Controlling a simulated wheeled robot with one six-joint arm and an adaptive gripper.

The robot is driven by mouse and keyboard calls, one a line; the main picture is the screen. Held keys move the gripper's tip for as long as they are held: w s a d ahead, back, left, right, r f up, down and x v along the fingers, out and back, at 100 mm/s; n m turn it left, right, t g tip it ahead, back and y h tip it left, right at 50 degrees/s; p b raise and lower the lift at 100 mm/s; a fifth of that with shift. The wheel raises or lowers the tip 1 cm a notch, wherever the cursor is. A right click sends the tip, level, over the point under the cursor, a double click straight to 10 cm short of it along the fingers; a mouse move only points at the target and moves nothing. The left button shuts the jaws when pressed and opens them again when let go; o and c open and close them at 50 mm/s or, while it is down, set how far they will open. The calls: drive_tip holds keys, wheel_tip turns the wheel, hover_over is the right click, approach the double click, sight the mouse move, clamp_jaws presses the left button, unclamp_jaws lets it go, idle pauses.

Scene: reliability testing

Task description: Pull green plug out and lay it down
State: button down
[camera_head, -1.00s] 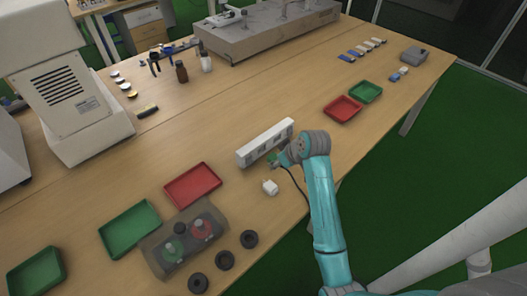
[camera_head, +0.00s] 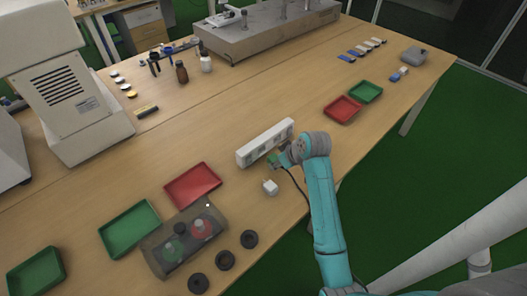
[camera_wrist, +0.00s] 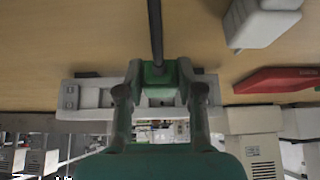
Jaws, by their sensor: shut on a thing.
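A white power strip (camera_head: 251,153) stands on the wooden table in the head view; it also shows behind my fingers in the wrist view (camera_wrist: 90,95). My gripper (camera_head: 281,160) is beside the strip's near side. In the wrist view its two fingers (camera_wrist: 160,78) are shut on the green plug (camera_wrist: 157,72), with a dark cable (camera_wrist: 156,30) running from it. The green plug also shows as a small green patch in the head view (camera_head: 272,160). It is close to the strip's face; I cannot tell whether its pins are in a socket.
A white plug (camera_head: 270,187) lies on the table just in front of the strip; it looms in the wrist view (camera_wrist: 260,22). A red tray (camera_head: 193,185) is to the left, another red tray (camera_head: 342,109) to the right. Bare table lies behind the strip.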

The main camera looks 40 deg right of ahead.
drive_tip(key=shift+f, duration=1.1)
drive_tip(key=c, duration=0.7)
unclamp_jaws()
drive_tip(key=shift+o, duration=0.2)
drive_tip(key=v, duration=1.2)
